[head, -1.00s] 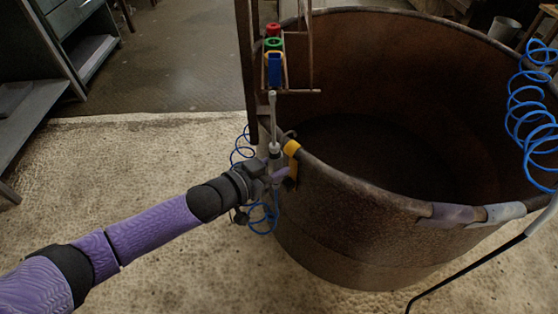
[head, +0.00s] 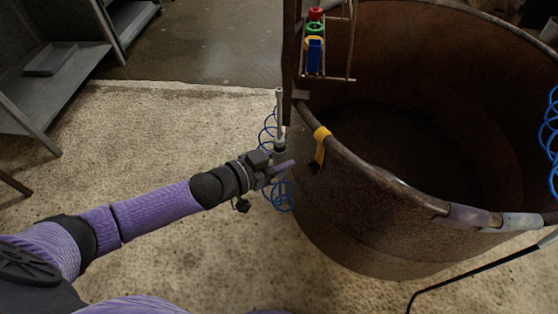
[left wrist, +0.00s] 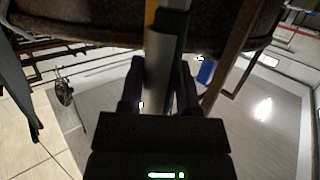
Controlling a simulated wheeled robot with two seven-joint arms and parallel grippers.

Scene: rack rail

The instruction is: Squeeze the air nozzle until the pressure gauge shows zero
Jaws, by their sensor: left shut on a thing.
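The air nozzle (head: 279,105) is a slim grey tube, roughly upright, with a coiled blue hose (head: 283,195) below it. My left gripper (head: 280,160) is shut on its lower part, just left of the drum's rim. In the left wrist view the grey nozzle body (left wrist: 163,65) stands between the two dark fingers of the left gripper (left wrist: 160,88). The nozzle's lever cannot be made out. I cannot identify a pressure gauge or its reading in these views. My right gripper is not in view.
A wire rack (head: 337,77) holds red, green and blue items. Another blue coil (head: 552,130) hangs at the right edge. Metal shelving (head: 75,60) stands at upper left. Concrete floor is open left.

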